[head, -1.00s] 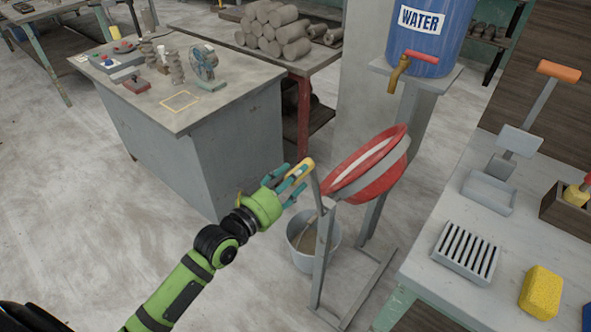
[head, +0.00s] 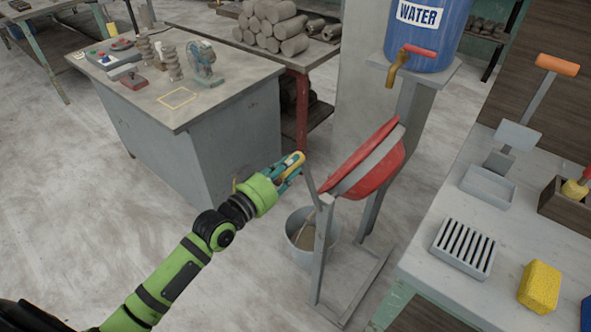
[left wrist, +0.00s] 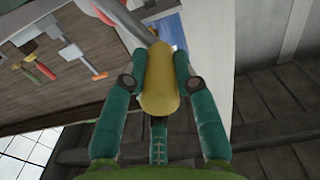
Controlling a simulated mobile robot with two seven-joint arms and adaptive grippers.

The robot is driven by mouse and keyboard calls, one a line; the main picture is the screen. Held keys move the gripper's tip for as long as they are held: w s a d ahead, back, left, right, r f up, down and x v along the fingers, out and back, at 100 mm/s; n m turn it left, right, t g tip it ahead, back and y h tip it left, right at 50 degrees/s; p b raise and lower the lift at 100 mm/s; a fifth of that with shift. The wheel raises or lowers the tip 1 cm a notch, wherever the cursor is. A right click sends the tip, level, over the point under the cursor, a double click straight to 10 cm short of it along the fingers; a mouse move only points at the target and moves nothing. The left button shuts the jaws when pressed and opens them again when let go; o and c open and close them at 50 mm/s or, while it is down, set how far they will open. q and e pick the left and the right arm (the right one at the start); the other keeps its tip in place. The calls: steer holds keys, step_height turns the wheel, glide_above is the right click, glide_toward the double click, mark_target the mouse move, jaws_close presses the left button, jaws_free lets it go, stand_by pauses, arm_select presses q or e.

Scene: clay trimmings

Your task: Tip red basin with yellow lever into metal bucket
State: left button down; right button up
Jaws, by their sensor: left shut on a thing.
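The red basin (head: 378,172) hangs in a grey metal stand, steeply tilted with its low edge at the left. Its inside is turned away from view. The yellow lever (head: 297,159) is the grip at the end of a grey bar beside the basin. My left gripper (head: 287,172) is shut on it. In the left wrist view the yellow grip (left wrist: 160,82) lies between the teal fingers. The metal bucket (head: 291,238) stands on the floor below the basin's low side, partly behind a stand leg, with something brownish inside. My right gripper is out of view.
A blue water barrel (head: 432,40) with a tap (head: 398,66) stands behind the basin. A grey workbench (head: 215,105) is at the left. A table with a slotted tray (head: 463,248) and a yellow sponge (head: 540,287) is at the right.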

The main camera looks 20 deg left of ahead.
arm_select(q)
steer(key=a+n, duration=0.1)
steer(key=w+a+f+n+b, duration=0.1)
steer(key=a, duration=0.1)
steer(key=a+f+n+b, duration=0.1)
steer(key=shift+w+a+f, duration=0.15)
steer(key=shift+w, duration=0.15)
steer(key=c, duration=1)
jaws_free()
steer(key=shift+f, duration=0.1)
